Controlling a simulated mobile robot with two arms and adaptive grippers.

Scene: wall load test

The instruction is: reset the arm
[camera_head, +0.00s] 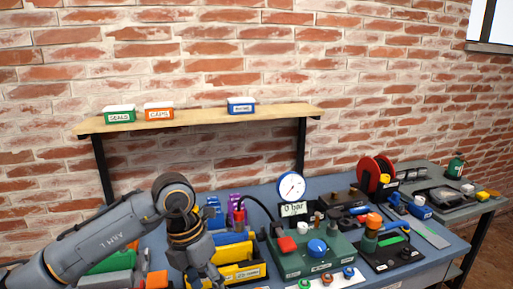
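My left arm comes in from the lower left, bends at a raised joint and points down over the bench (262,192). My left gripper (204,277) hangs at the bottom edge of the view, just left of a yellow bin (240,272). Its fingertips are small and partly cut off, so I cannot tell whether it is open or shut. I see nothing clearly held in it. My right arm and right gripper do not show.
A green test block (315,262) with a blue knob and a pressure gauge (291,187) stands right of the gripper. Red reels (370,175) and tools lie further right. A wooden shelf (200,117) carries small labelled boxes above. Green and orange items lie beneath my arm.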

